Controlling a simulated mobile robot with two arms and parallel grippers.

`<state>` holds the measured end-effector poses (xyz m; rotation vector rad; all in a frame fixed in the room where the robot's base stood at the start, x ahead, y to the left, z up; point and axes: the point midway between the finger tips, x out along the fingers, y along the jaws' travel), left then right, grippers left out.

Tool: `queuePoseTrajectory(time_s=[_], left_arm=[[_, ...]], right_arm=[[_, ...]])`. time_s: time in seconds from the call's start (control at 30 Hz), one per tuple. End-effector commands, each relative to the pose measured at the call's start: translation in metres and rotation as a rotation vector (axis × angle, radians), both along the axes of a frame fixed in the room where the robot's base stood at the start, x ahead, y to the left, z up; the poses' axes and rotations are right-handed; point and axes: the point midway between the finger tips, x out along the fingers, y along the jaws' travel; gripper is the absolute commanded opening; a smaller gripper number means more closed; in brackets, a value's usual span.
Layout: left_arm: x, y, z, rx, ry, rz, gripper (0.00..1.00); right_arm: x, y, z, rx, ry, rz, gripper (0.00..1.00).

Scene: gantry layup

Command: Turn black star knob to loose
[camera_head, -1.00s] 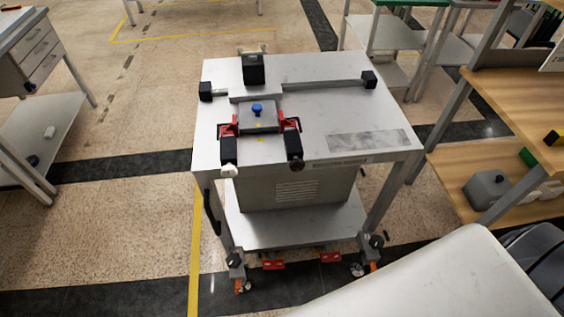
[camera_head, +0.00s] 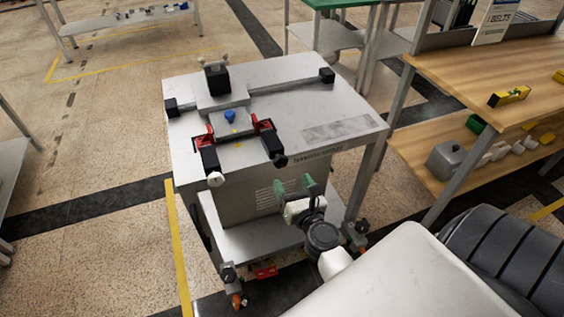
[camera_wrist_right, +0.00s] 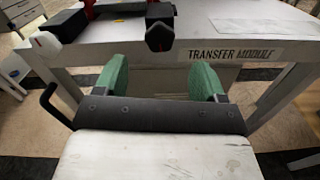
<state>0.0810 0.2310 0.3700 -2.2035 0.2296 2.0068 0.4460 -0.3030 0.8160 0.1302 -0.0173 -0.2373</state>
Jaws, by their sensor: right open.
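The black star knob (camera_head: 280,160) is at the front end of the right black block on the cart's fixture, at the tabletop's front edge. It also shows in the right wrist view (camera_wrist_right: 158,38), ahead of and above the fingers. A white knob (camera_head: 215,180) is on the left block's front end; it appears in the wrist view too (camera_wrist_right: 45,43). My right gripper (camera_head: 295,186), with green fingers, is open and empty. It is in front of the cart, below the black knob and apart from it. The knob's pointer marking is too small to read. My left gripper is not in view.
The cart's grey tabletop (camera_head: 290,85) carries a blue knob (camera_head: 230,116) and red clamps (camera_head: 265,124). The front edge is labelled TRANSFER MODULE (camera_wrist_right: 230,53). A wooden shelf unit (camera_head: 460,75) stands to the right. The floor left of the cart is free.

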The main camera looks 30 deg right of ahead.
Motion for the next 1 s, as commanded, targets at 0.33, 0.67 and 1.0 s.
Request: queuePoseTrajectory(time_s=[0.33,0.67,1.0], left_arm=[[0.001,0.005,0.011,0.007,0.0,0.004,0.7],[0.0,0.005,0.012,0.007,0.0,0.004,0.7],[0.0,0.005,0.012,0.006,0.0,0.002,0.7]], right_arm=[[0.061,-0.015,0.001,-0.003,0.0,0.001,0.7],[0.074,-0.018,0.0,-0.003,0.003,0.001,0.7],[0.074,-0.018,0.0,-0.004,0.003,0.001,0.4]])
